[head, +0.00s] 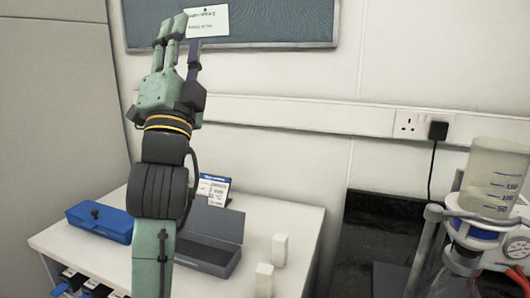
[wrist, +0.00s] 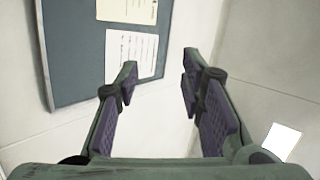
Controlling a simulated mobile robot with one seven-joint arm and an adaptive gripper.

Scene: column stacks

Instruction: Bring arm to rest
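My gripper (head: 182,42) is raised in the head view, pointing up in front of the wall and the notice board. My arm rises from the bottom of the view, above the white table. In the wrist view my gripper (wrist: 157,85) has its two fingers spread apart with dark ridged pads. Nothing is between them but the view of the wall. It is open and empty.
A white table (head: 302,232) below carries a blue box (head: 100,222), an open grey case (head: 207,250), a small card stand (head: 213,188) and two white blocks (head: 264,280), (head: 279,250). Lab apparatus (head: 495,180) stands at the right. A notice board (head: 270,22) hangs behind my gripper.

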